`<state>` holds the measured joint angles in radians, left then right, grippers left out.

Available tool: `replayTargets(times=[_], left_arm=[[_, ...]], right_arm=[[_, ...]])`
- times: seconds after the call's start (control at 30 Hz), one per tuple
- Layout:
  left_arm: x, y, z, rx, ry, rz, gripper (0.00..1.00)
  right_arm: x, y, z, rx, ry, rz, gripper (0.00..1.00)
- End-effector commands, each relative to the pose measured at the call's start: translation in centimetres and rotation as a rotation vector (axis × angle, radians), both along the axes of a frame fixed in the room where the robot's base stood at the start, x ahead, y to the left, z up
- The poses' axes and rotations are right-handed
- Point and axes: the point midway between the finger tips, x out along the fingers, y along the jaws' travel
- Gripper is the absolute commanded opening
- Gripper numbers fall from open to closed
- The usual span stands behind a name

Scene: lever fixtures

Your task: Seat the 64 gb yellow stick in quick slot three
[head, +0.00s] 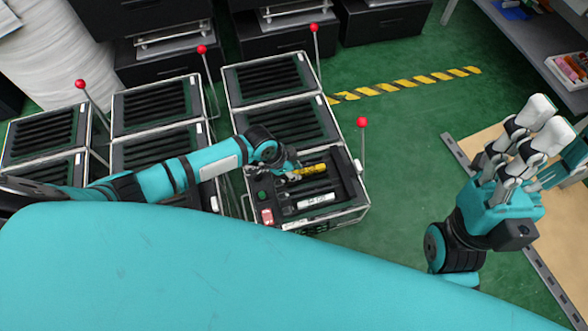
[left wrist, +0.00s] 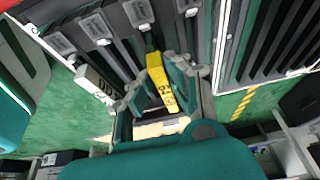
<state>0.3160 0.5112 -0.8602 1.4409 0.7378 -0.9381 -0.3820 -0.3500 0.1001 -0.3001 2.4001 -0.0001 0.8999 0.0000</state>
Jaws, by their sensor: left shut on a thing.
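The yellow stick (head: 313,169) lies over the near right open module (head: 352,213), among dark parallel slots. My left gripper (head: 292,175) is shut on its left end in the head view. In the left wrist view the yellow stick (left wrist: 159,80) lies between the fingers of the left gripper (left wrist: 161,92), with dark printing partly legible. Its far end is at the slot bank; I cannot tell how far it is in any slot. A white stick (head: 316,200) lies nearer the front, and shows in the left wrist view (left wrist: 97,84). My right gripper (head: 530,130) is open and empty.
A green button (head: 262,196) and a red block (head: 267,217) sit at the module's left side. Red-knobbed levers (head: 362,122) stand beside the modules. Other slatted modules (head: 155,101) fill the left. Green floor right of the module is clear.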

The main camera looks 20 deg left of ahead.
Motion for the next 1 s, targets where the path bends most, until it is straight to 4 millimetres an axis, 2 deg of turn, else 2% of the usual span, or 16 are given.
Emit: replayTargets(times=[0.73,0.77,0.93,1.0], left_arm=[[0.0,0.0,-1.9,-0.001,0.001,0.001,0.0],[0.0,0.0,-1.9,-0.001,0.001,0.001,0.17],[0.0,0.0,-1.9,-0.001,0.001,0.001,0.39],[0.0,0.0,-1.9,0.0,0.0,0.001,0.43]], right_arm=[[0.0,0.0,-1.1,0.0,0.0,0.0,0.42],[0.0,0.0,-1.1,0.0,0.0,0.0,0.42],[0.0,0.0,-1.0,0.0,0.0,0.0,0.42],[0.0,0.0,-1.0,0.0,0.0,0.0,0.42]])
